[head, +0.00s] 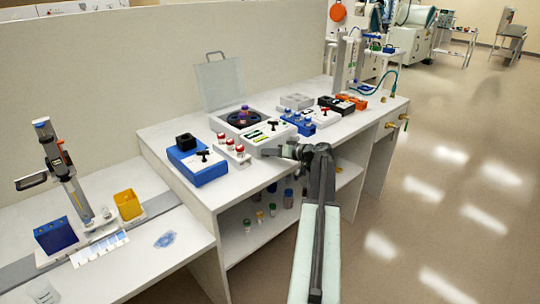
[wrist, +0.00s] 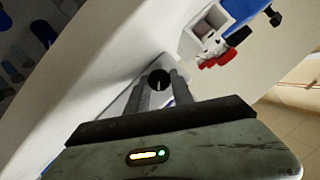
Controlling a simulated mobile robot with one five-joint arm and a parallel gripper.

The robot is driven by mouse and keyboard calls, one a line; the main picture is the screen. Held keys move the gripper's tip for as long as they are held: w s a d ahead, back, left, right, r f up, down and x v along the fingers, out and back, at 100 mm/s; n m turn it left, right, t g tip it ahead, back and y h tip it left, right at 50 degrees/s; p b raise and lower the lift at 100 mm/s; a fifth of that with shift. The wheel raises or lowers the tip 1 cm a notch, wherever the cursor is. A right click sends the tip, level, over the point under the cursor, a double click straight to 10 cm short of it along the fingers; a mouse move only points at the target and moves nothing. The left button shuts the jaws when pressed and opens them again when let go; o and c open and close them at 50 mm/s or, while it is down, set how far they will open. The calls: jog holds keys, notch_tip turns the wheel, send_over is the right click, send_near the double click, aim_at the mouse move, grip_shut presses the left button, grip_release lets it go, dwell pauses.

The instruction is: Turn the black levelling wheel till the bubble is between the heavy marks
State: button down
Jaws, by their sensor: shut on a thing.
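The black levelling wheel (wrist: 159,79), a small dark disc with a pale spot, sits between the two finger ends in the wrist view. My gripper (wrist: 158,88) is shut on it, one finger on each side. In the head view my gripper (head: 284,152) is at the front lower edge of the white centrifuge (head: 283,136), and it hides the wheel there. The centrifuge's lid stands open, and its front panel has a small green-lit area. I cannot make out the bubble or the heavy marks in either view.
A rack with red-capped tubes (head: 231,148) and a blue box (head: 201,167) stand left of the centrifuge. Another blue rack (head: 298,123) and black and orange blocks stand to its right. Bottles stand on the shelf below. The aisle floor (head: 440,190) is clear.

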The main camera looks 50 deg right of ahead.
jog(key=shift+f+m+y, duration=0.1)
jog(key=shift+m+y, duration=0.2)
jog(key=shift+m, duration=0.2)
jog(key=shift+b, duration=0.3)
jog(key=c, duration=1.1)
grip_release()
jog(key=shift+s, duration=0.1)
